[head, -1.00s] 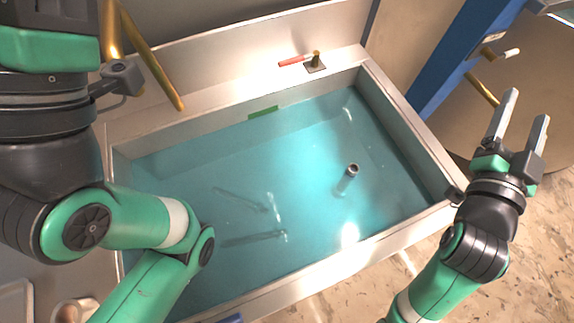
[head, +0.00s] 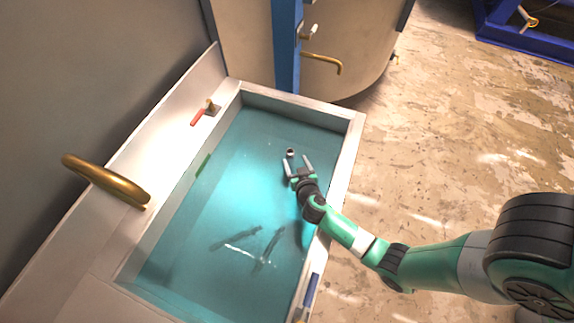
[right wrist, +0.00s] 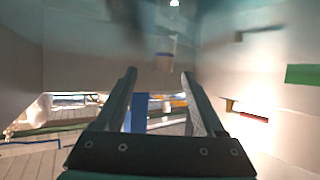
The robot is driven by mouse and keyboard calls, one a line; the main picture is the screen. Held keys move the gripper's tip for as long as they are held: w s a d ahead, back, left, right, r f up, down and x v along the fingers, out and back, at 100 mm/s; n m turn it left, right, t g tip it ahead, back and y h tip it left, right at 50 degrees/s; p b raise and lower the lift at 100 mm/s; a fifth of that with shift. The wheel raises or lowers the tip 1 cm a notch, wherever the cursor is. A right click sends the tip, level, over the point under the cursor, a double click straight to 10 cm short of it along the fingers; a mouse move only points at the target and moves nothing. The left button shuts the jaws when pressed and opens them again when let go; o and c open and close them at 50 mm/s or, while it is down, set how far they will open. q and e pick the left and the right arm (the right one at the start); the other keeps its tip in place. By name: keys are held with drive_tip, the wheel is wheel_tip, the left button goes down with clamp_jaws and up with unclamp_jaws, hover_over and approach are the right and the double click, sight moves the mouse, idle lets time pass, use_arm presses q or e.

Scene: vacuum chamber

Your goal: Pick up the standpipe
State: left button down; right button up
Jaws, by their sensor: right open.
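The standpipe (head: 290,153) is a short upright pipe with a dark round open top, standing in the blue water of the basin (head: 352,140), toward its far right part. Its lower part is hard to make out through the water. My right gripper (head: 296,160) is over the basin with its two fingers apart, just on the near side of the pipe top. Nothing is between the fingers in the head view. The right wrist view shows the open fingers (right wrist: 158,75) and a faint, pale upright shape beyond them that may be the pipe. My left gripper is out of view.
A brass spout (head: 105,180) reaches toward the basin at left. A red-handled tap (head: 198,116) sits on the left ledge. Dark long shapes (head: 270,246) lie in the water. A blue post (head: 287,45) stands behind. Open floor lies at right.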

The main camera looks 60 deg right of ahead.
sight(291, 154)
drive_tip(key=x, duration=0.3)
drive_tip(key=b+x, duration=0.1)
drive_tip(key=x, duration=0.1)
drive_tip(key=shift+w+r, duration=0.25)
drive_tip(key=shift+w, duration=0.05)
clamp_jaws()
idle(1.0)
